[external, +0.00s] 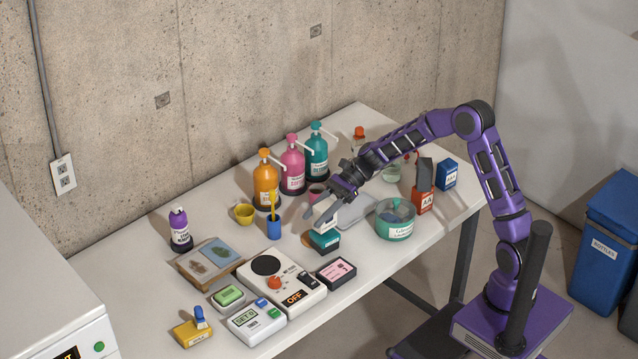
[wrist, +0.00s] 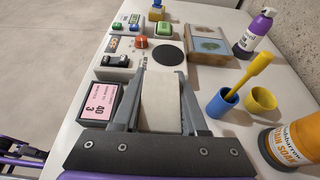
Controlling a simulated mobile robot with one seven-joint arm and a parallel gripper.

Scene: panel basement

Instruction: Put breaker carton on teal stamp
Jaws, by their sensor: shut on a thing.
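My gripper (external: 324,205) is shut on a pale grey-white box, the breaker carton (external: 327,216). In the wrist view the carton (wrist: 160,103) fills the space between the two fingers. The stamp cannot be made out in the wrist view, where the gripper and carton cover that area.
A black box with a pink label (external: 336,271) lies in front. The panel with the OFF switch (external: 281,284) is to the left. A blue cup with a yellow tool (external: 274,229) and the orange bottle (external: 266,184) stand behind.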

